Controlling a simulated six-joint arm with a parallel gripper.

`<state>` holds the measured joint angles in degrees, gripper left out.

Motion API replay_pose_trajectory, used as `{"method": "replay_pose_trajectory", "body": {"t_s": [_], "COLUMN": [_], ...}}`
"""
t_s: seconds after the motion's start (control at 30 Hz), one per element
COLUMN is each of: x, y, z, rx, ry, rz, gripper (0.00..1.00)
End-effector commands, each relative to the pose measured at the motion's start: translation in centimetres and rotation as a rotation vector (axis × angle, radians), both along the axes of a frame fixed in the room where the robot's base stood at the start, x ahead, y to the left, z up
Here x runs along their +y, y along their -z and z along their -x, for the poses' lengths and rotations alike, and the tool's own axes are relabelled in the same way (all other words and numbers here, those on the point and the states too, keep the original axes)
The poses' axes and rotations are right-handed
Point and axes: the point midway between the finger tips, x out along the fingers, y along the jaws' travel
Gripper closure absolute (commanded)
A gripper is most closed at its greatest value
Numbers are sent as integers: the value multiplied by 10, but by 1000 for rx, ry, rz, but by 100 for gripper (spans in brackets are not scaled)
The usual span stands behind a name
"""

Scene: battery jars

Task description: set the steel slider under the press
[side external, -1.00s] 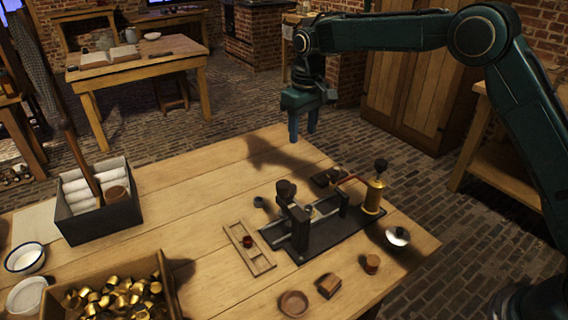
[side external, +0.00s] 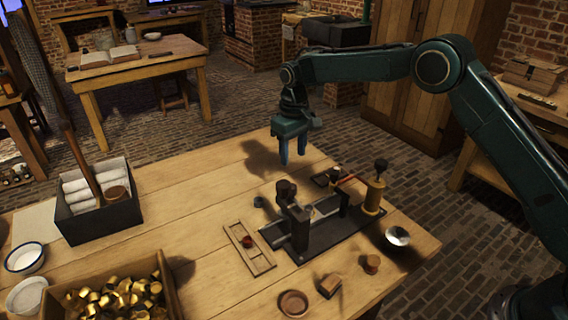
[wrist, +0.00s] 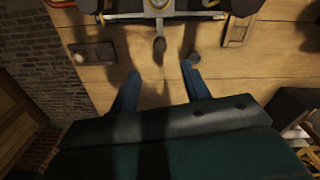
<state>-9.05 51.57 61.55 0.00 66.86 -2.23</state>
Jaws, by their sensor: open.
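The press (side external: 300,232) is a dark upright with a brown rounded head, standing on a dark base plate with pale metal rails. I cannot tell which metal part is the steel slider; the press upright partly hides the rails in the side view. My gripper (side external: 293,159) is open and empty, pointing down above the table behind the press. In the wrist view its blue fingers (wrist: 160,72) are spread below the knob.
A small dark piece (side external: 259,202) lies behind the press. A dark tray (wrist: 93,54) and brass cylinder (side external: 374,196) stand at its right in the side view. A wooden tray (side external: 237,236) lies left. A crate of brass pieces (side external: 168,285) stands front left.

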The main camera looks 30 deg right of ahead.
Motion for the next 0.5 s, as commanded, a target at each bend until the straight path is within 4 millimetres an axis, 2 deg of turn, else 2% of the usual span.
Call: {"method": "replay_pose_trajectory", "body": {"t_s": [0.5], "x": [0], "y": [79], "z": [1], "rx": [3], "ry": [0], "rz": [1], "gripper": [53]}}
